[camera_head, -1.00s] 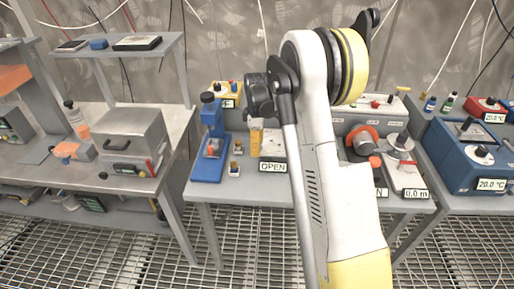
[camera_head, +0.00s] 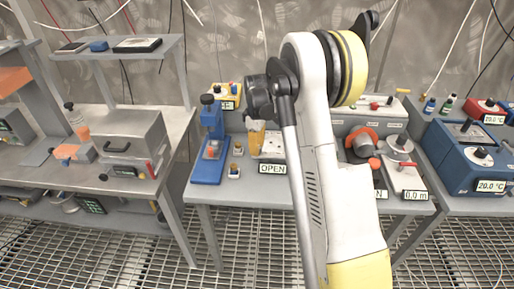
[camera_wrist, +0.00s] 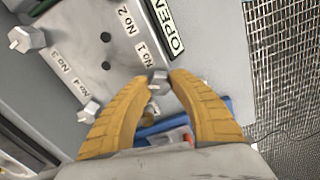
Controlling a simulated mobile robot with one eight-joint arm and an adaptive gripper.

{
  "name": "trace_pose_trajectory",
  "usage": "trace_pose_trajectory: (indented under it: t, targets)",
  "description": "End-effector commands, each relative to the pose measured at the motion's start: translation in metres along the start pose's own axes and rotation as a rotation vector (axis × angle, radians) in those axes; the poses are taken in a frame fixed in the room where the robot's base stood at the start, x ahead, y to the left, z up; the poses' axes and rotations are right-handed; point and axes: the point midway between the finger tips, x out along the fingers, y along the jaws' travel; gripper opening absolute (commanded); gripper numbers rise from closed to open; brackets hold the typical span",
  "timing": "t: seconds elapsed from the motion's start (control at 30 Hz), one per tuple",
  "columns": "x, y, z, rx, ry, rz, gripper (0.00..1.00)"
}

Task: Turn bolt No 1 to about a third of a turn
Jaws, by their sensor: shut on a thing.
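In the wrist view, a grey metal plate carries labels No 1 to No 4. Bolt No 1 (camera_wrist: 157,80) is a grey hex-headed bolt beside the label No 1 (camera_wrist: 142,53). My gripper (camera_wrist: 159,76) has its two yellow fingers shut around this bolt's head, one tip on either side. Its shank and seat are partly hidden. Another bolt (camera_wrist: 27,38) stands at the plate's upper left, and one more (camera_wrist: 88,111) sits near the label No 4 (camera_wrist: 74,87). In the head view, my yellow fingers (camera_head: 256,139) are over the box with the OPEN display (camera_head: 272,169).
A blue press-like stand (camera_head: 209,150) and small blocks (camera_head: 234,171) are left of the box. An orange-and-grey device (camera_head: 362,145) is to the right, behind my arm. The floor is metal grating.

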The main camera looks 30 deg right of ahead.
Motion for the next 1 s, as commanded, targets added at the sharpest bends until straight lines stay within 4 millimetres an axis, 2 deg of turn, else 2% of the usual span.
trace_pose_trajectory:
  t: [1.0]
  targets:
    - [-0.0002,0.0011,-0.0003,0.949,0.002,0.000,0.00]
